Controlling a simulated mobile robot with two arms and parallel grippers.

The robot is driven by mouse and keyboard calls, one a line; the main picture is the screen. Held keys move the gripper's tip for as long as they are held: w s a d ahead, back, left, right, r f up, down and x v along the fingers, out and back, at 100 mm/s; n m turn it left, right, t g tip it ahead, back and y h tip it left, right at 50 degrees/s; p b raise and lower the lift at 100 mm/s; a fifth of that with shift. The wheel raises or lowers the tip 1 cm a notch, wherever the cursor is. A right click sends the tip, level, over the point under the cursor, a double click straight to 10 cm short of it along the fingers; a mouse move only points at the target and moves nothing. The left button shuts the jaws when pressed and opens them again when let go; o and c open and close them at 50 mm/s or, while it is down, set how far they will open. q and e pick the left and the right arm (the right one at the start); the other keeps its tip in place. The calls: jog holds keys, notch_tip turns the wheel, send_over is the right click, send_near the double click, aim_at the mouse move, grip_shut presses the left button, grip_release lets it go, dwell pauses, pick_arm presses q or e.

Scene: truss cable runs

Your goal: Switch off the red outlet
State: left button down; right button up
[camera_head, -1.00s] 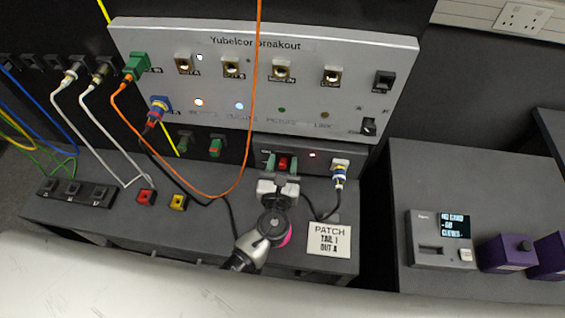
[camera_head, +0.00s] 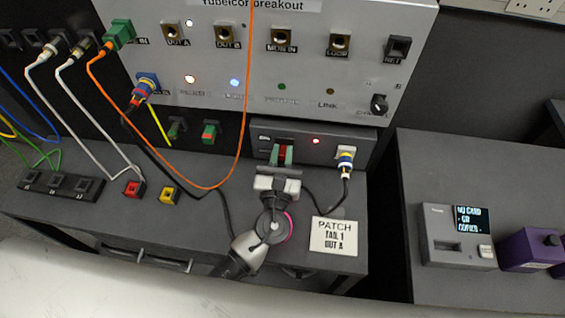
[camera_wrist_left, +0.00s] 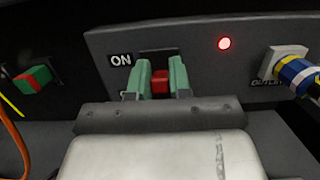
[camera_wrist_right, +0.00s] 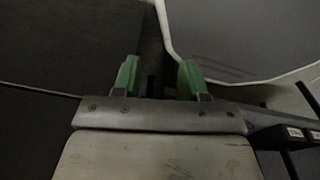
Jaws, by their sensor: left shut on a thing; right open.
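A dark grey outlet box (camera_head: 338,143) sits below the breakout panel, with a small lit red lamp (camera_head: 316,141). Its red switch (camera_wrist_left: 160,83) is beside an ON label (camera_wrist_left: 121,59) in the left wrist view. My left gripper (camera_head: 282,155) is at the front of this box. Its green fingers (camera_wrist_left: 160,78) stand on either side of the red switch and are shut on it; they hide its sides. My right gripper (camera_wrist_right: 158,78) is open and empty in the right wrist view, over a dark area away from the box.
A blue-and-white plug (camera_head: 346,160) sits in the box's right side, its black cable hanging near my arm. An orange cable (camera_head: 247,110) crosses left of the gripper. A "PATCH" card (camera_head: 334,236) lies on the desk. Another red-green switch (camera_head: 210,132) is left.

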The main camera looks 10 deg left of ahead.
pick_arm(q)
jog(key=shift+f+t+b, duration=0.55)
jog(key=shift+t+b, duration=0.35)
jog(key=shift+b, duration=1.55)
jog(key=shift+s+r+b, duration=0.1)
jog(key=shift+r+b, duration=0.05)
jog(key=shift+b, duration=0.2)
jog(key=shift+r, duration=0.1)
jog(key=c, duration=1)
grip_release()
jog(key=shift+c, duration=0.2)
